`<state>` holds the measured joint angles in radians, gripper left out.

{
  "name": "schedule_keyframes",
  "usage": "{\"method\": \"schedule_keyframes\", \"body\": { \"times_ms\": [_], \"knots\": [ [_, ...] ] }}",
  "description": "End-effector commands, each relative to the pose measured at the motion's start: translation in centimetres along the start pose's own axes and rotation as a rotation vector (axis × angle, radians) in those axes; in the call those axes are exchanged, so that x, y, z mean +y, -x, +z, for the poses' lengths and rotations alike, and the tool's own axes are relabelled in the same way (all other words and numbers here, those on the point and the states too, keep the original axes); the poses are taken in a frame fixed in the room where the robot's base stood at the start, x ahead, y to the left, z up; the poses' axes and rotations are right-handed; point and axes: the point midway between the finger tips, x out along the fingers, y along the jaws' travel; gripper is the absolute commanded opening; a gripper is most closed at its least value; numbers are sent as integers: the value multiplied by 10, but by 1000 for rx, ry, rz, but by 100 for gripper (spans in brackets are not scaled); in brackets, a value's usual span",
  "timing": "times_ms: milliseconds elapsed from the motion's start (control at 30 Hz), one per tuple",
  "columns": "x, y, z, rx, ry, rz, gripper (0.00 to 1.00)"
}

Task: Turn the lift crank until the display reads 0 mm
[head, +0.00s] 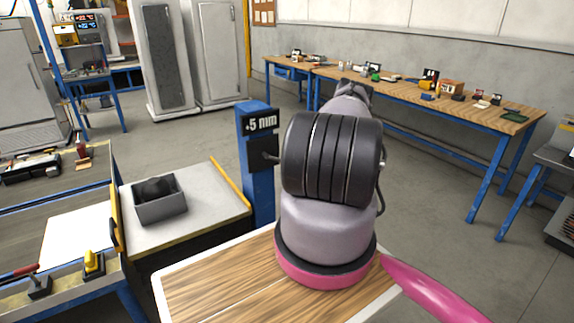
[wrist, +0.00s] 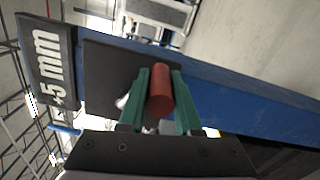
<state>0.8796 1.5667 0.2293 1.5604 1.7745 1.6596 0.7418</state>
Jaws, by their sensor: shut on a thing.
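The display (head: 260,122) at the top of the blue lift post (head: 259,205) reads +5 mm. A dark plate (wrist: 105,75) sits on the post's face below the display. The red-brown crank handle (wrist: 160,98) stands out from the plate in the wrist view. My gripper (wrist: 160,72) has its green fingers on both sides of this handle and is shut on it. In the head view my arm hides the gripper and most of the crank.
A light table (head: 205,215) with a grey open bin (head: 160,207) stands left of the post. A wooden-topped workbench (head: 430,95) with several small items runs along the back wall. The floor between the post and the workbench is clear.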

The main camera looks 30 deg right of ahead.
Motion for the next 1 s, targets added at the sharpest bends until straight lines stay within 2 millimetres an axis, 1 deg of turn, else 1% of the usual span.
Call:
{"method": "schedule_keyframes", "body": {
  "times_ms": [300, 333, 367, 400, 767, 867, 1000],
  "knots": [
    [-2, 1, -1, 3, 1, -4, 0],
    [-2, 1, -1, 3, 1, -4, 36],
    [-2, 1, -1, 3, 1, -4, 48],
    [-2, 1, -1, 2, 1, -3, 62],
    [-1, 3, 0, 1, 1, -2, 62],
    [-1, 12, 0, 0, 0, -2, 62],
    [-1, 38, 1, -1, -1, -3, 62]
  ]
}}
